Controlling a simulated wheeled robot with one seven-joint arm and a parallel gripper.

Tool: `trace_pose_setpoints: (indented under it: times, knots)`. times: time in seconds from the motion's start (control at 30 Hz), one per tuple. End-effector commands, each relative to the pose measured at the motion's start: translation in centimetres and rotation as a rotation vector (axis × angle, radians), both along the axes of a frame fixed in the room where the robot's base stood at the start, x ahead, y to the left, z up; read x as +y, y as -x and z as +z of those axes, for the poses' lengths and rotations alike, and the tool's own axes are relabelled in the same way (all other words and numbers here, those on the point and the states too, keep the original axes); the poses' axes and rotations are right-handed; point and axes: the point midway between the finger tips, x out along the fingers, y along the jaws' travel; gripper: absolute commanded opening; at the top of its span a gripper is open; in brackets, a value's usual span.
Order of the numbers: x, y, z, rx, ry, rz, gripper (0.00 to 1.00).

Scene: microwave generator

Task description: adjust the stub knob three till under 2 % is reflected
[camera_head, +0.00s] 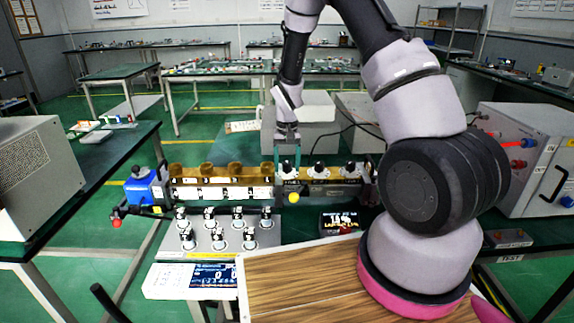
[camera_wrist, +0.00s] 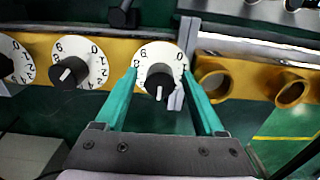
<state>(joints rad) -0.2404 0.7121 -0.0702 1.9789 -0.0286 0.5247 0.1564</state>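Three black knobs on white numbered dials sit on a gold bar (camera_head: 262,181). The leftmost knob (camera_head: 287,168) in the head view is the one at my gripper; it is the rightmost knob (camera_wrist: 159,82) in the wrist view. I cannot read which stub number it bears. The other knobs are the middle one (camera_head: 319,170) and the right one (camera_head: 351,170). My gripper (camera_wrist: 160,74) has its teal fingers apart, one on each side of the near dial, with gaps to the black knob. A small display (camera_head: 340,222) shows digits that look like 14 above red text.
Gold rings (camera_wrist: 292,91) line the bar beside the near knob. A grey panel (camera_head: 208,240) with several chrome-based knobs stands in front. Grey boxes (camera_head: 300,125) stand behind the bar.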

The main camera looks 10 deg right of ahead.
Motion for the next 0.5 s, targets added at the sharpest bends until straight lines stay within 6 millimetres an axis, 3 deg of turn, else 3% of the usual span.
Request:
trace_pose_setpoints:
  times: [0.17,0.5]
  knots:
    - [0.0,-0.1,1.4,-0.002,-0.001,0.0,0.71]
    - [0.0,-0.1,8.1,-0.003,0.0,0.001,0.71]
